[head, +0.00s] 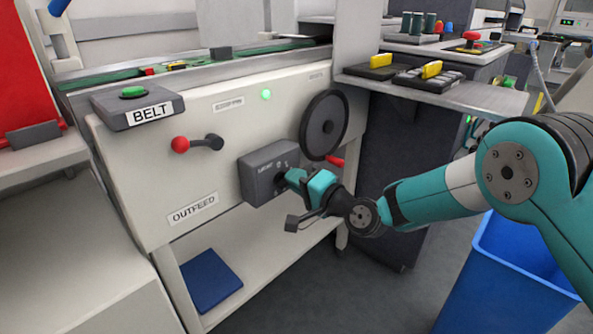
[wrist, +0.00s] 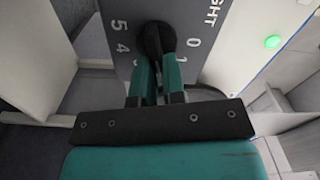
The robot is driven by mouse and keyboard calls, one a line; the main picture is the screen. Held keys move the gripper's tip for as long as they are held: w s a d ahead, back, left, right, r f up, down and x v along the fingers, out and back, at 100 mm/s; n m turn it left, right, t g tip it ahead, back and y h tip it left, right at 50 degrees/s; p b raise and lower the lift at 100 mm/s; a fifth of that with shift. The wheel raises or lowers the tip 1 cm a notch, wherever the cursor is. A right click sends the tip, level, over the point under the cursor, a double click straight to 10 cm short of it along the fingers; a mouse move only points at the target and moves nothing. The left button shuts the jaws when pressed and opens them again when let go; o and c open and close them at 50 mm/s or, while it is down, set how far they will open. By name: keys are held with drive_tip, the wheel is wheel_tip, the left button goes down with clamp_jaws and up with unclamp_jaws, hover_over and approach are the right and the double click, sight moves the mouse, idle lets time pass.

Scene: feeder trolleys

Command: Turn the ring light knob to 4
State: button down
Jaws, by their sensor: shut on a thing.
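The ring light knob (wrist: 154,38) is black and round and sits on a grey box (head: 258,178) on the front of the outfeed machine. In the wrist view the box face shows the digits 5 and 4 on the left of the knob, 0 and 1 on the right, and part of the word "LIGHT". My gripper (head: 291,177) reaches the box from the right. In the wrist view its teal fingers (wrist: 158,62) are shut on the knob. The fingers cover part of the knob and the middle digits, and I cannot tell where its pointer stands.
A black handwheel (head: 325,126) is above right of the box, with a red handle (head: 336,161) close to my gripper. A red-knobbed lever (head: 181,144) and a green BELT button (head: 133,91) are to the left. A blue bin (head: 500,270) stands below my arm.

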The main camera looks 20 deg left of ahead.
drive_tip(key=shift+s+a+f+m+p, duration=0.15)
drive_tip(key=shift+f+m+p, duration=0.25)
drive_tip(key=shift+m+p, duration=1.6)
drive_tip(key=shift+s+f+m+p, duration=0.2)
drive_tip(key=shift+f+m+p, duration=0.15)
drive_tip(key=shift+m, duration=3.25)
drive_tip(key=shift+s+a+f+m+p, duration=0.15)
drive_tip(key=shift+f+m+p, duration=0.65)
drive_tip(key=shift+m, duration=2)
drive_tip(key=shift+s+d+r+p, duration=0.1)
drive_tip(key=shift+r+p, duration=0.2)
drive_tip(key=c, duration=1.2)
unclamp_jaws()
drive_tip(key=shift+r, duration=0.1)
